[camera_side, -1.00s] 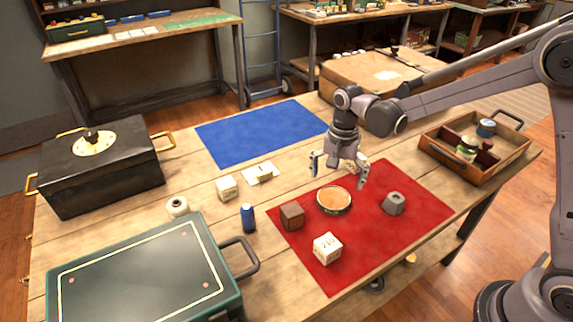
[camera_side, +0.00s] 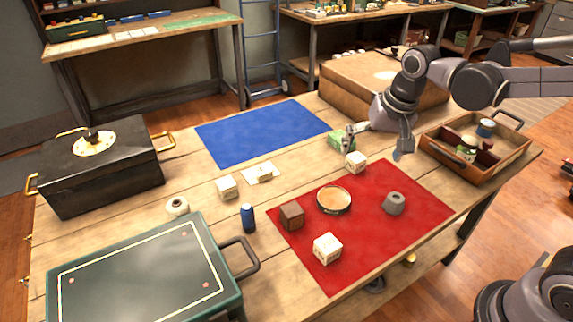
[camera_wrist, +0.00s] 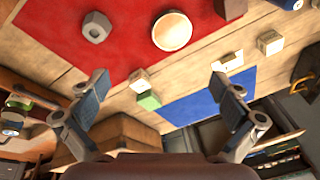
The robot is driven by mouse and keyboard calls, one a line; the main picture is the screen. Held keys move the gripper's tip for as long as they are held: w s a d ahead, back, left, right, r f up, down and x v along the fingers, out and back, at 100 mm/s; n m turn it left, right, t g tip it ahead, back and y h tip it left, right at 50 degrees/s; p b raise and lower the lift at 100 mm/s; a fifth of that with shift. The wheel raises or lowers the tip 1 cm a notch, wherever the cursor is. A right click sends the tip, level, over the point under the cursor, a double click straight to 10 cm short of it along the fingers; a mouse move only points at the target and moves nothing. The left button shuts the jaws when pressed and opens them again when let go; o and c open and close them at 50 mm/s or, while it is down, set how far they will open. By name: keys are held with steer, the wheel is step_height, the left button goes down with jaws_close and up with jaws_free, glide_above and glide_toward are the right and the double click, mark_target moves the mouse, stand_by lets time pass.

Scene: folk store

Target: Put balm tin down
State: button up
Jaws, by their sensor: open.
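The balm tin, which I take to be the round tin with the pale orange top (camera_side: 334,200), lies flat on the red mat (camera_side: 410,185). It also shows near the top of the wrist view (camera_wrist: 172,32), with nothing gripping it. My gripper (camera_side: 377,144) is open and empty, above the table behind the mat and well apart from the tin. In the wrist view its two fingers (camera_wrist: 160,84) stand wide apart.
A brown cube (camera_side: 292,216), a lettered pale block (camera_side: 327,248) and a grey hexagonal piece (camera_side: 394,203) share the mat. Near my gripper are a green box (camera_side: 341,141), a pale cube (camera_side: 355,162), a cardboard box (camera_side: 350,82) and a wooden tray (camera_side: 480,172). The blue mat (camera_side: 262,132) is clear.

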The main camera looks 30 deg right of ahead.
steer(key=s+d+n+t, duration=0.2)
steer(key=s+n+t, duration=0.2)
steer(key=s, duration=0.6)
steer(key=shift+d+f+n, duration=0.15)
steer(key=shift+d+n, duration=0.05)
steer(key=shift+n, duration=1)
